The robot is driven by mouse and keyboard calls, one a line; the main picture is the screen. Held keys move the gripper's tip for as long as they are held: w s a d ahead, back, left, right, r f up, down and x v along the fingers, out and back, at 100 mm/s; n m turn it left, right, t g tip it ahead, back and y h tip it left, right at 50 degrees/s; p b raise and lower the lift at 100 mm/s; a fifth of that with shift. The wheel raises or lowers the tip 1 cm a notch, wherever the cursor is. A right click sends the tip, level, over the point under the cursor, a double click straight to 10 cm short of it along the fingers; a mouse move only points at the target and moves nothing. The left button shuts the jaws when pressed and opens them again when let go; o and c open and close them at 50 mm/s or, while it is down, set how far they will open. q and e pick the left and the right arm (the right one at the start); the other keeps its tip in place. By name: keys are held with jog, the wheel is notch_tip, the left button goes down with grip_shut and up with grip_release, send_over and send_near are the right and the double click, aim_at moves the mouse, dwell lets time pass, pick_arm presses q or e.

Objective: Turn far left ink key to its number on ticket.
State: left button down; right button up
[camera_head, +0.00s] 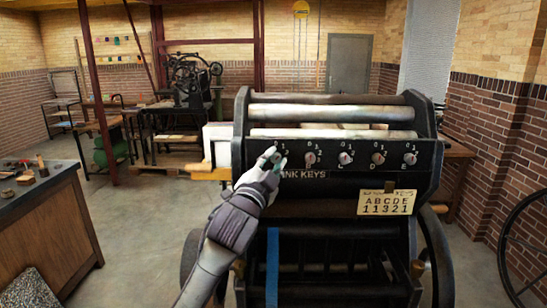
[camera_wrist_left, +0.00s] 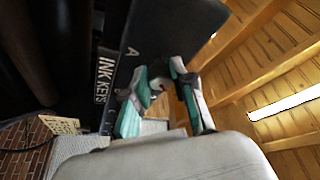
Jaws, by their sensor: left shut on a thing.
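The black press (camera_head: 440,160) carries a row of ink keys marked INK KEYS, each with small numbers around it. My left gripper (camera_head: 273,156) is at the far left key and covers most of it. In the left wrist view, its teal-padded fingers (camera_wrist_left: 162,88) are closed around the key (camera_wrist_left: 158,87), next to the letter A. The key's pointer direction cannot be made out. The cream ticket (camera_head: 386,203) on the press front reads A B C D E over 1 1 3 2 1. My right gripper is not in view.
The other ink keys, such as the second one (camera_head: 309,158), sit close to the right of my gripper. A workbench (camera_head: 45,225) stands at the left. A large spoked wheel (camera_head: 522,245) is at the right edge. Floor is open between bench and press.

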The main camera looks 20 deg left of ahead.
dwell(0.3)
pick_arm(q)
jog(key=c, duration=0.9)
grip_release()
jog(key=shift+c, duration=0.2)
jog(key=v, duration=1.2)
jog(key=shift+w+f, duration=0.1)
